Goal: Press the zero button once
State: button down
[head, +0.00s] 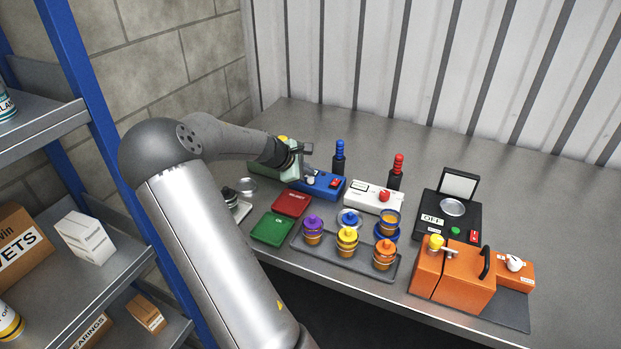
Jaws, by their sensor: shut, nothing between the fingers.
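My gripper (308,170) is at the back left of the bench, close over the left end of a blue box (325,186). Its fingers are small in this view and look shut and empty. The blue box has a red part and a pale round knob on top. I cannot tell whether the gripper touches it. No label reading zero is legible, so I cannot tell which button is the zero button. A black device (462,222) marked OFF at the right has a green button (455,230) and a red button (473,237).
A white box (374,197) with a red knob stands right of the blue box. A grey tray (330,254) holds colored-lid jars in front. Red (291,203) and green (272,228) pads lie left. An orange unit (462,280) stands at right. My arm partly hides items at left.

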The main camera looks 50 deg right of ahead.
dwell(0.3)
notch_tip(320, 180, up, 5)
jog(key=p, duration=0.3)
dwell(1.0)
